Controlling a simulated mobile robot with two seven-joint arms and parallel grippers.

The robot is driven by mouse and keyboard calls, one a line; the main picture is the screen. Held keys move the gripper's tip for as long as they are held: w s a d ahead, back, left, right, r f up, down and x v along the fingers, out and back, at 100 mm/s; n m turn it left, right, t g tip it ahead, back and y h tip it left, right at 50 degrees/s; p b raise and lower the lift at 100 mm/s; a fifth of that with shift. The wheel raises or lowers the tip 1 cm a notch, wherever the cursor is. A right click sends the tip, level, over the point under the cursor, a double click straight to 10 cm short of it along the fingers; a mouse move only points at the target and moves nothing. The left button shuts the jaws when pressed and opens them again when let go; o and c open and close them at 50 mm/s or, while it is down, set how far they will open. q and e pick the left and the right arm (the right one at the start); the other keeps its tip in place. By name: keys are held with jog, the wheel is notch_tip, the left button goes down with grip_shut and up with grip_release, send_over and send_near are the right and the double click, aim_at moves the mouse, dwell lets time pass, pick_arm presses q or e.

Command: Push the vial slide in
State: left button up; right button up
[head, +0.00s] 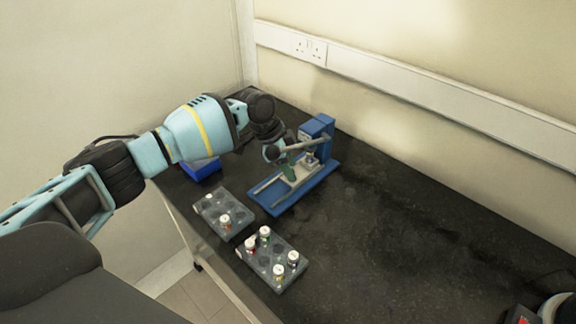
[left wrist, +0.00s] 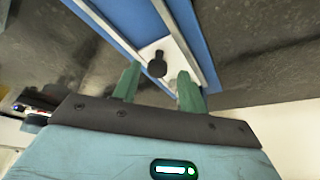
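The vial slide is a pale plate (head: 301,171) on two metal rails of a blue device (head: 331,169) at the back of the bench. In the left wrist view the slide plate (left wrist: 172,49) carries a black knob (left wrist: 157,65). My left gripper (head: 288,170) is over the rails at the slide, and its arm hides part of the device. In the left wrist view its green fingers (left wrist: 158,80) are open, one on each side of the knob, with visible gaps. Whether the knob lies fully between them in depth is unclear. My right gripper is out of view.
Two grey racks stand in front of the device: one (head: 208,217) with few vials, one (head: 278,252) with several capped vials. A blue box (head: 203,169) sits under my left arm. The wall is behind the device. The bench's right side (head: 420,235) is largely clear.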

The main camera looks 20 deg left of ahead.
pick_arm(q)
jog(key=shift+s, duration=0.1)
jog(key=shift+a+r, duration=0.1)
jog(key=shift+r, duration=0.05)
jog(key=v, duration=0.7)
jog(key=shift+r, duration=0.3)
